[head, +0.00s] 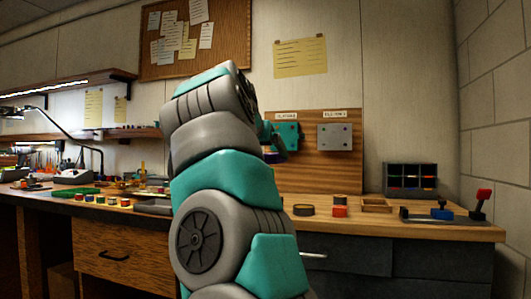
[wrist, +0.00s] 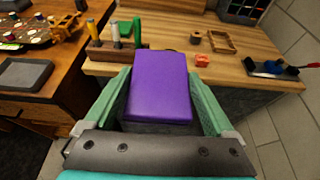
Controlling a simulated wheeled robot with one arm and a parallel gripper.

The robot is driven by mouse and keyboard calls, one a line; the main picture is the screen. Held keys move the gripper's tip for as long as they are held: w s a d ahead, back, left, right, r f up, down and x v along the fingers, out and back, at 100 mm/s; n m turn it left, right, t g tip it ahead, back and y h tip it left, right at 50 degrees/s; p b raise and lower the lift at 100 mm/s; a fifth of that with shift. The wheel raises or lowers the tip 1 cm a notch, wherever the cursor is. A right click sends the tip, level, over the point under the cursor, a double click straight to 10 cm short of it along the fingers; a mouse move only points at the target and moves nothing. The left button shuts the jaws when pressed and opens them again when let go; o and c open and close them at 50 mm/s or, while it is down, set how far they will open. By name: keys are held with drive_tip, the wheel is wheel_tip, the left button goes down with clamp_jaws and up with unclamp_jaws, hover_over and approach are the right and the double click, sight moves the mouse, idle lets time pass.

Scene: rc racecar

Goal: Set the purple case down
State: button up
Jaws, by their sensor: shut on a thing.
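The purple case (wrist: 160,85) is a flat-topped box between the two teal fingers of my gripper (wrist: 160,108) in the wrist view. My gripper is shut on it, with a finger along its left and right sides. The case is held at the near edge of the wooden worktop (wrist: 230,70); I cannot tell whether it touches the top. In the head view my arm covers most of the middle, and only a small purple sliver of the case (head: 272,155) shows beside my gripper.
A wooden block with upright tools (wrist: 115,48) stands left of the case. A red block (wrist: 202,60), a dark roll (wrist: 196,37) and a wooden tray (wrist: 222,42) lie to the right. A lever device (wrist: 272,68) is farther right. Bare worktop lies between them.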

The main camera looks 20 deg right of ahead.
drive_tip(key=shift+d+f, duration=0.3)
drive_tip(key=shift+d, duration=0.05)
drive_tip(key=shift+w+f, duration=0.1)
drive_tip(key=shift+f, duration=0.3)
drive_tip(key=shift+w+a+f+n+y, duration=0.2)
drive_tip(key=shift+a+f+n+y, duration=0.1)
drive_tip(key=shift+f+n+y, duration=0.25)
drive_tip(key=w+a+f+n+t+y, duration=0.1)
drive_tip(key=f+n+y, duration=0.4)
drive_tip(key=f, duration=1.7)
drive_tip(key=w+a+f+n+y, duration=0.2)
drive_tip(key=f+n+y, duration=0.3)
drive_tip(key=f, duration=1.6)
drive_tip(key=shift+w+a+f+t+y, duration=0.4)
drive_tip(key=shift+w+y, duration=0.4)
drive_tip(key=shift+y, duration=0.25)
drive_tip(key=shift+w+n, duration=0.1)
drive_tip(key=shift+n, duration=0.15)
